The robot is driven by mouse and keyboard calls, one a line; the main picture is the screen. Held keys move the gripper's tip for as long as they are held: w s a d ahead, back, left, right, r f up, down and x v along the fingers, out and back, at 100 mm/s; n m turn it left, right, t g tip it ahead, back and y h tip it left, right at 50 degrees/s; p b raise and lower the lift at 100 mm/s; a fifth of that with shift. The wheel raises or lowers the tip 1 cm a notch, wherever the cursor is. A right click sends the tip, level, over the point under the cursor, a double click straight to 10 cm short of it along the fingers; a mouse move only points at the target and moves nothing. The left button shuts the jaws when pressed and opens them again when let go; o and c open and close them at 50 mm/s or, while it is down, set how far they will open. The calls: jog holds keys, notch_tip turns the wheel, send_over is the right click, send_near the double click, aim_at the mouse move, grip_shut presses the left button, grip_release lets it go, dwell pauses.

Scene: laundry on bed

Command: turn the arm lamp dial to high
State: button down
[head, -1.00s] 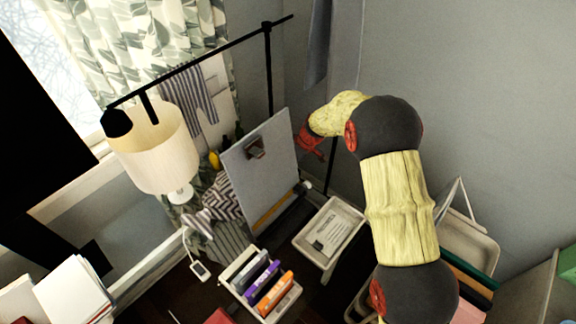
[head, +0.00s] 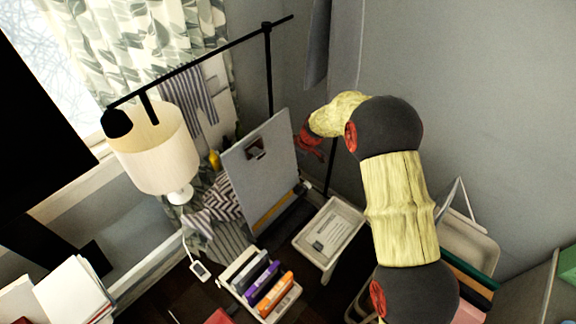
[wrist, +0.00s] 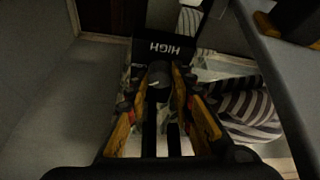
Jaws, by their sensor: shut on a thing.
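The arm lamp (head: 200,63) is a black stand with a long slanted arm and a dark head at its left end. Its dial (wrist: 158,73) is a dark round knob with a small white mark, seen in the wrist view. The word HIGH stands upside down on a black plate (wrist: 172,48) just beyond it. My gripper (wrist: 160,92) is shut on the dial, with a finger on each side. In the head view my gripper (head: 308,145) is a red shape by the stand, and the dial cannot be made out. I cannot tell the dial's exact setting.
A grey board (head: 262,165) stands close to the left of my gripper. A white-shaded lamp (head: 155,150) is further left. A pale tray (head: 335,206) and a caddy of coloured items (head: 237,265) are below. The grey wall (head: 480,110) is at the right.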

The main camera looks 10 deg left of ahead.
jog(key=shift+m+t, duration=0.3)
jog(key=shift+m, duration=0.4)
jog(key=c, duration=1.6)
grip_release()
jog(key=shift+o, duration=0.2)
jog(key=v, duration=1.2)
